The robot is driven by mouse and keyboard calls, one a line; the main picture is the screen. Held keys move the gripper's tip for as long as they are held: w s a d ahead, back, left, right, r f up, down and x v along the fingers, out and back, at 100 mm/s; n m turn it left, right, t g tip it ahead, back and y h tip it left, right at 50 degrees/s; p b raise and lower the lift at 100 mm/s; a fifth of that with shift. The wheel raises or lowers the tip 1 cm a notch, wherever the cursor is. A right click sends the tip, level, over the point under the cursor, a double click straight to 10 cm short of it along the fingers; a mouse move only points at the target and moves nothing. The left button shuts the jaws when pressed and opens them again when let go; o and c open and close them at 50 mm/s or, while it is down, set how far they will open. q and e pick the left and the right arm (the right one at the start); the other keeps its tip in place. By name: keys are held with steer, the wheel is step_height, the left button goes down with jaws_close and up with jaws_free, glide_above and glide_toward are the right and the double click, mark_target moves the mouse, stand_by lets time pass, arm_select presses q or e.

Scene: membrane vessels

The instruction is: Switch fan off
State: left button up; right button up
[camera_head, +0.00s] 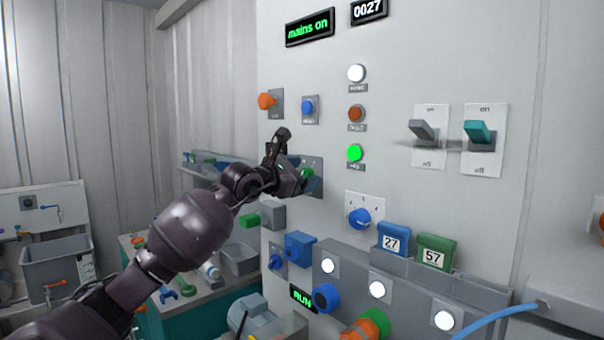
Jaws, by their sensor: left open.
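No label reading "fan" is legible on the grey control panel (400,60). Two toggle switches are on its right part: one with a grey lever (423,131) and one with a teal lever (479,132). Both plates have "on" at the top and "off" at the bottom, and both levers appear tilted up. My left gripper (283,150) is open at the panel, well left of the toggles. It is in front of a plate with a green button (308,174), which it partly hides. Contact cannot be told. My right gripper is out of view.
An orange knob (266,101), a blue button (308,107) and a blue rotary knob (359,218) are near my left gripper. Blue and green tagged blocks stand below the toggles. A cluttered bench and grey tub (58,265) are at left.

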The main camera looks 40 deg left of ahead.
arm_select(q)
steer(key=c, duration=0.9)
steer(key=n, duration=0.2)
steer(key=n+p, duration=0.1)
steer(key=n, duration=0.1)
steer(key=shift+a+r, duration=0.15)
steer(key=shift+a, duration=0.1)
steer(key=shift+a+n+p, duration=0.15)
steer(key=shift+n+p, duration=0.35)
steer(key=shift+n, duration=0.4)
steer(key=n+p, duration=0.1)
steer(key=n, duration=0.1)
steer(key=n+p, duration=0.4)
steer(key=shift+a+f, duration=0.2)
steer(key=shift+a, duration=0.2)
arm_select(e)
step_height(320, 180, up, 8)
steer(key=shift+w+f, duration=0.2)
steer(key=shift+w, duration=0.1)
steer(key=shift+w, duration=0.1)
